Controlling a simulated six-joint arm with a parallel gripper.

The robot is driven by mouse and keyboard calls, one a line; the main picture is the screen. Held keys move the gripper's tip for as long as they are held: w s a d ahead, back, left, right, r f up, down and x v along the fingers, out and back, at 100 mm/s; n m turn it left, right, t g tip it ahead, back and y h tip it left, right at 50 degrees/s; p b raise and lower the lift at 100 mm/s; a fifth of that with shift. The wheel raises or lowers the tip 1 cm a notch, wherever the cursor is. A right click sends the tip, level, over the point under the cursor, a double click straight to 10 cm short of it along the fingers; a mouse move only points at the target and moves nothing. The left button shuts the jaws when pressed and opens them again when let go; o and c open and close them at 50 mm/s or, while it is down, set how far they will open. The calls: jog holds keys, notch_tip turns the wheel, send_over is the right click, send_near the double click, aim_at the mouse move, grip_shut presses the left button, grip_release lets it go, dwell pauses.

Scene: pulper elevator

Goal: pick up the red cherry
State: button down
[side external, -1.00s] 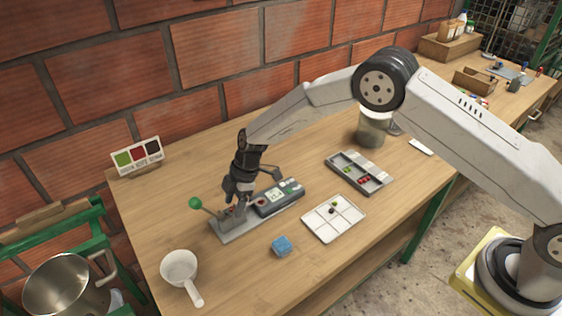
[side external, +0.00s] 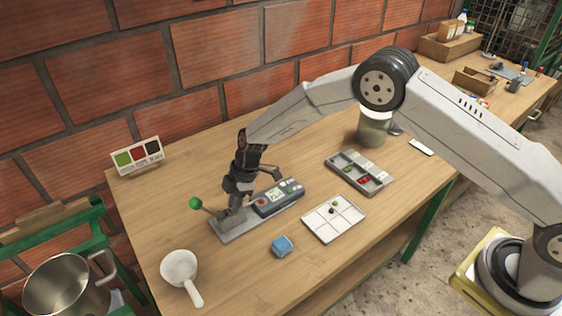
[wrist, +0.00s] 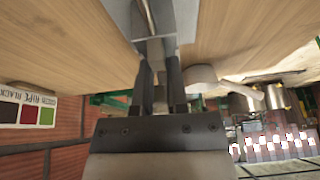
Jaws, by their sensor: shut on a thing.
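My gripper (side external: 230,217) points down over the grey plate (side external: 222,234) of a small device with a green-ball lever (side external: 195,202). In the wrist view, my gripper (wrist: 158,62) has its fingers close together on something at the plate.
A grey meter (side external: 285,196) stands beside the plate. A colour card (side external: 137,156) stands by the brick wall. A jar (side external: 373,128) is behind the dark tray. The table front is mostly clear.

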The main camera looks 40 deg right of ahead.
jog(key=shift+r, duration=0.15)
jog(key=shift+r, duration=0.5)
jog(key=s+d+r, duration=0.4)
jog(key=s+r, duration=0.7)
jog(key=s, duration=0.2)
jog(key=shift+d+r, duration=0.35)
jog(key=shift+d, duration=0.05)
jog(key=shift+s, duration=0.1)
